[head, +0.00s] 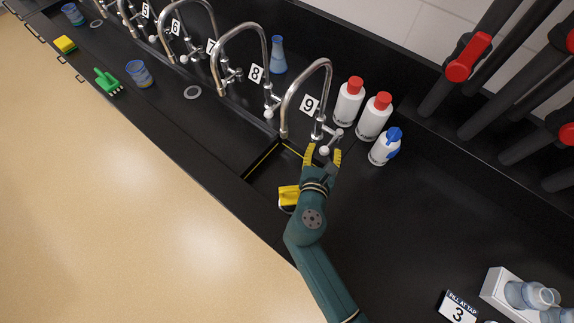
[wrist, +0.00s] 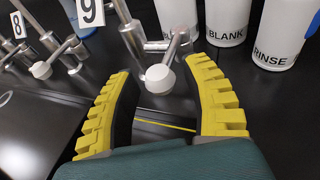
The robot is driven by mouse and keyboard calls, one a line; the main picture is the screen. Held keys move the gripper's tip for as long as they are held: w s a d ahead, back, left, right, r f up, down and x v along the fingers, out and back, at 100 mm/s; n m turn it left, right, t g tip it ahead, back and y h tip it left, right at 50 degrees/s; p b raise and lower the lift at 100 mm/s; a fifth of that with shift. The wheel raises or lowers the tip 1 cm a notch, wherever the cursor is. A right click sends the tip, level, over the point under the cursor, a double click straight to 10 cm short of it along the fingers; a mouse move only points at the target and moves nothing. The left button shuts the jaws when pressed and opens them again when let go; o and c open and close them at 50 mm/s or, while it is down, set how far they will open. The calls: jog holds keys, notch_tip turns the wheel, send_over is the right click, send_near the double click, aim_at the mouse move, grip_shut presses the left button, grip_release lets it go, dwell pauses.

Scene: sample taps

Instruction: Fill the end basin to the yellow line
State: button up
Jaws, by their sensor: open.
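The end basin (head: 278,166) is a dark sink under tap 9 (head: 307,85), partly hidden by my arm. A yellow line (head: 262,160) runs along its inner wall and also shows in the wrist view (wrist: 165,126). I cannot make out water in the basin or a stream from the spout. Tap 9's lever ends in a white knob (head: 324,151). My gripper (head: 322,157) is open at this knob. In the wrist view the knob (wrist: 157,78) appears between the two yellow fingers, with visible gaps on both sides.
Two red-capped white bottles (head: 348,102) (head: 374,117) and a blue-topped bottle (head: 384,147) stand right of tap 9. Tap 8 (head: 240,55) is to its left. A yellow object (head: 289,195) is beside my arm. A "fill at tap 3" sign (head: 458,309) stands lower right.

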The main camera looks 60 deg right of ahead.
jog(key=shift+s+d+p, duration=0.35)
jog(key=shift+s+p, duration=0.05)
jog(key=shift+s, duration=0.75)
jog(key=shift+s+d+p, duration=0.3)
jog(key=shift+s+p, duration=0.1)
jog(key=shift+s, duration=0.7)
jog(key=shift+s+d+p, duration=0.35)
jog(key=shift+s+p, duration=0.05)
jog(key=shift+s, duration=0.75)
jog(key=shift+w, duration=0.15)
dwell(4.5)
